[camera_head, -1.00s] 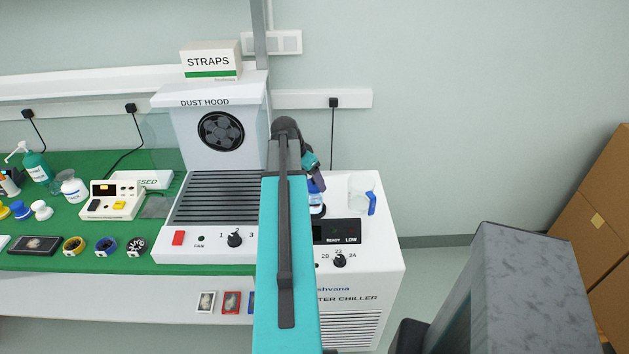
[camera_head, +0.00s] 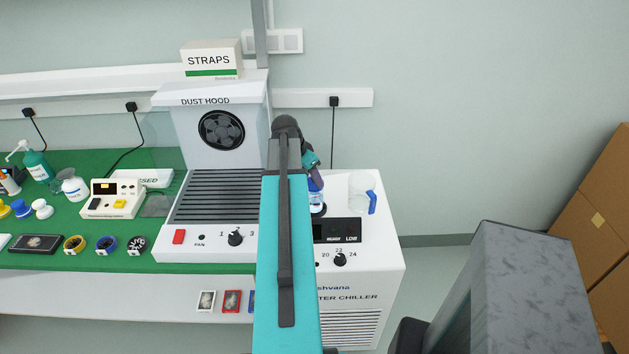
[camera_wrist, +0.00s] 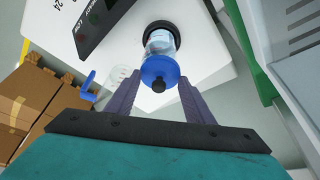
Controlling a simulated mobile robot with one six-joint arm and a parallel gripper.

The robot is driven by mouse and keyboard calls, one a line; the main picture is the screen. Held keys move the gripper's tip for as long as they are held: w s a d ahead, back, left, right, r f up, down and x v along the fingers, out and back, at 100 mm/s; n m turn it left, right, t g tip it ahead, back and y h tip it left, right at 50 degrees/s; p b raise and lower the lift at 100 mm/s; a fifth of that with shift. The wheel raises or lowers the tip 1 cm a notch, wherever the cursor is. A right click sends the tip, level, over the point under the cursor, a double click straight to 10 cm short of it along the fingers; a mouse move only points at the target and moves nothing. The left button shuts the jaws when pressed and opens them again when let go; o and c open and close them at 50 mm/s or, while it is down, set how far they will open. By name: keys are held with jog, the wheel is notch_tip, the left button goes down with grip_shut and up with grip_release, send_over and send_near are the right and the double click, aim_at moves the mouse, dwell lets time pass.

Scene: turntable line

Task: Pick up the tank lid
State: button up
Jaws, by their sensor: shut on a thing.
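The tank lid (camera_wrist: 159,69) is blue with a black knob, and it shows between my fingers in the wrist view. My gripper (camera_wrist: 161,86) is shut on the lid. The clear tank (camera_wrist: 161,42) is beyond the lid, upright in a dark ring on the white chiller (camera_wrist: 190,58). I cannot tell whether the lid touches the tank. In the head view my arm hides most of my gripper (camera_head: 313,176), and the tank (camera_head: 316,196) shows only in part beside it.
A clear jug with a blue handle (camera_head: 362,194) stands close to the right of the tank on the chiller (camera_head: 388,240). The dust hood (camera_head: 212,216) is to the left. Cardboard boxes (camera_head: 594,220) stand at the far right.

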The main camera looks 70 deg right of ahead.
aim_at(311, 179)
jog(key=c, duration=0.5)
jog(key=shift+r, duration=0.2)
grip_shut()
notch_tip(311, 179, up, 10)
jog(key=b, duration=0.2)
jog(key=shift+f+b, duration=0.25)
jog(key=shift+b, duration=0.05)
jog(key=shift+s+d+p, duration=0.1)
jog(key=shift+p, duration=0.75)
jog(key=p, duration=0.5)
jog(key=shift+f, duration=0.3)
jog(key=p, duration=0.2)
jog(key=shift+f+p, duration=0.35)
jog(key=shift+p, duration=0.05)
jog(key=shift+m+p, duration=0.3)
jog(key=shift+p, duration=0.15)
